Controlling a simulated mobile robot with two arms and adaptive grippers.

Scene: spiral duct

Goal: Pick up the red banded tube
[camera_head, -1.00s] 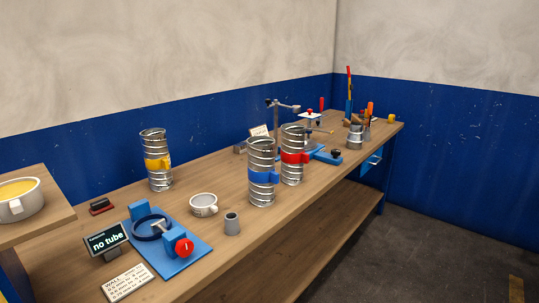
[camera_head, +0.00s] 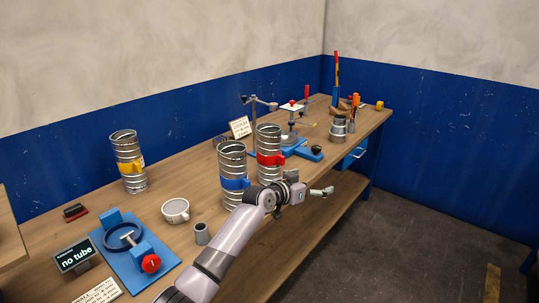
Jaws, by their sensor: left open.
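The red banded tube (camera_head: 269,143) is a ribbed silver spiral duct with a red band. It stands upright on the wooden bench, right of and behind the blue banded tube (camera_head: 233,159). My left arm comes in from the bottom and crosses in front of both tubes' lower parts, hiding the base of the red banded tube. My left gripper (camera_head: 326,191) is open and empty. It appears to the right of the red banded tube and in front of it, pointing right, over the bench's front edge in the picture. My right gripper is not in view.
A yellow banded tube (camera_head: 125,150) stands at the back left. A white cup (camera_head: 175,210), a grey cylinder (camera_head: 202,234) and a blue clamp fixture (camera_head: 160,272) are at the front left. A blue-based stand (camera_head: 302,152) is close behind the red tube.

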